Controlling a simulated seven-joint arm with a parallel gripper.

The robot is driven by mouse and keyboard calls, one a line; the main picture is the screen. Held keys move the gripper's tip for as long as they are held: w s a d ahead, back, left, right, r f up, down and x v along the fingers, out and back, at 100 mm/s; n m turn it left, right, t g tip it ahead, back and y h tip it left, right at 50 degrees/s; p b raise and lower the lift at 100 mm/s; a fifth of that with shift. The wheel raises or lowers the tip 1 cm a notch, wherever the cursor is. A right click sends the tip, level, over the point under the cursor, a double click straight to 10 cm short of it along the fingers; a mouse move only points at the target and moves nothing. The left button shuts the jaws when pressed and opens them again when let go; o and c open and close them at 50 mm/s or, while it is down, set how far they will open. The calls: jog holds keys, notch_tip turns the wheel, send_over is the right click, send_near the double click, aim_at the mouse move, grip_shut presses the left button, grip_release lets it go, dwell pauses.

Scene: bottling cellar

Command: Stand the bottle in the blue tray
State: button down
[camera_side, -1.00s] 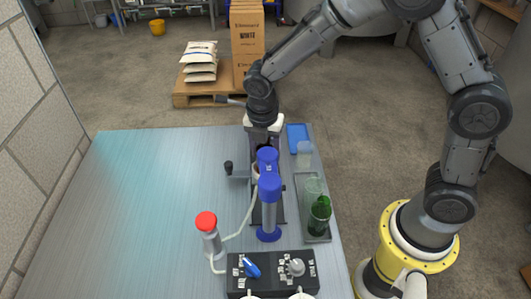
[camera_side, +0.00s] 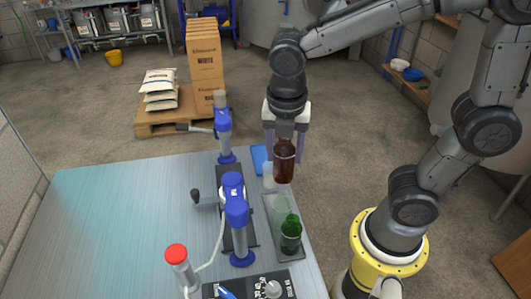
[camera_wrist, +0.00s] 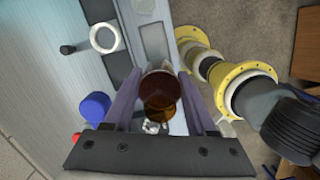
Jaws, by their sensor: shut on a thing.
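A brown bottle (camera_side: 284,165) is held between the fingers of my gripper (camera_side: 285,146), which is shut on it. It hangs roughly upright in the air near the table's far right edge, in front of and to the right of the blue tray (camera_side: 259,158). The blue tray is a small flat piece on the table, partly hidden by my gripper and the bottle. In the wrist view, the brown bottle (camera_wrist: 160,88) sits between the two purple-grey fingers of my gripper (camera_wrist: 160,98). I cannot make out the blue tray there.
A grey tray (camera_side: 297,252) at the right edge holds a green bottle (camera_side: 291,236) and a clear one (camera_side: 281,208). A small clear vessel (camera_side: 268,178) stands behind it. A blue-topped bench machine (camera_side: 237,215) stands left of these. The left table is clear.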

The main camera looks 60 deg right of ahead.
jog(key=shift+r, duration=0.15)
jog(key=w+d+f+n, duration=0.15)
jog(key=w+d, duration=0.45)
jog(key=w, duration=0.6)
jog(key=shift+w+d+f+m, duration=0.3)
jog(key=shift+d+f, duration=0.9)
jog(key=shift+f, duration=1)
jog(key=shift+w+d+f+m, duration=0.15)
jog(key=shift+d+f+m, duration=0.25)
jog(key=shift+d+f, duration=1.3)
jog(key=shift+w+d+f+m, duration=0.3)
jog(key=shift+d+f, duration=0.45)
jog(key=shift+f, duration=1.9)
jog(key=shift+f, duration=0.15)
jog(key=shift+c, duration=1)
grip_release()
